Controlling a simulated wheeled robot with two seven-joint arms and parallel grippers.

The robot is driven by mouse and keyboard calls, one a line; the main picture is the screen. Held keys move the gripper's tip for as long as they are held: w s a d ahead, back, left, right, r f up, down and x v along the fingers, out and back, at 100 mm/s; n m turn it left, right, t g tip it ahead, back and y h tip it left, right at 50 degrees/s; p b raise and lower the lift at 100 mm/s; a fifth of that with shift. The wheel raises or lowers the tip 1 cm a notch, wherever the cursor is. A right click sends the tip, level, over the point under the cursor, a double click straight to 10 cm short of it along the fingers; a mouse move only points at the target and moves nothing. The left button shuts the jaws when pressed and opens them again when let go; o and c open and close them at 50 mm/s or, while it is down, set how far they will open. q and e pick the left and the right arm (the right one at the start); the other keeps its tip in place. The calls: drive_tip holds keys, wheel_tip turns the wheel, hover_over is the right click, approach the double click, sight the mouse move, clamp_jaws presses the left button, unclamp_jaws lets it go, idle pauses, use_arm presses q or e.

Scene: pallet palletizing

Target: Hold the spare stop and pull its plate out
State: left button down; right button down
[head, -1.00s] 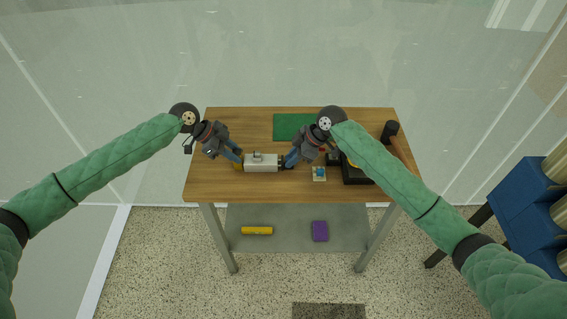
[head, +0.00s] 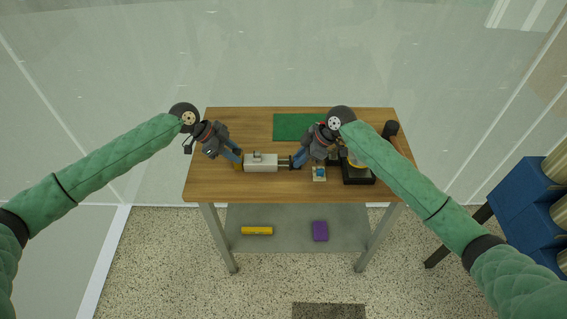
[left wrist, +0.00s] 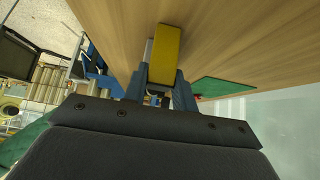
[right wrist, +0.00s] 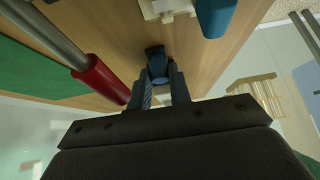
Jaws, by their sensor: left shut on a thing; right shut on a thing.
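The spare stop is a pale grey block (head: 261,163) lying on the table, with a yellow end at its left and a dark plate (head: 292,163) at its right. Thin rods show in a short gap between block and plate. My left gripper (head: 238,159) is shut on the yellow end (left wrist: 166,48), seen between its fingers in the left wrist view. My right gripper (head: 298,161) is shut on the dark plate, whose dark end (right wrist: 155,52) shows between its fingers in the right wrist view. The fingers hide part of the plate.
A white piece with a blue top (head: 319,173) lies close to my right gripper. A black tray (head: 359,181) stands right of it. A green mat (head: 290,127) lies behind. A red-handled tool (right wrist: 103,82) is near the right gripper. The table's front left is clear.

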drive_tip(key=shift+d, duration=0.45)
idle(0.3)
drive_tip(key=c, duration=1.2)
unclamp_jaws()
drive_tip(key=shift+r, duration=0.1)
drive_tip(key=v, duration=1.1)
drive_tip(key=shift+d+r, duration=0.25)
drive_tip(key=shift+r, duration=0.05)
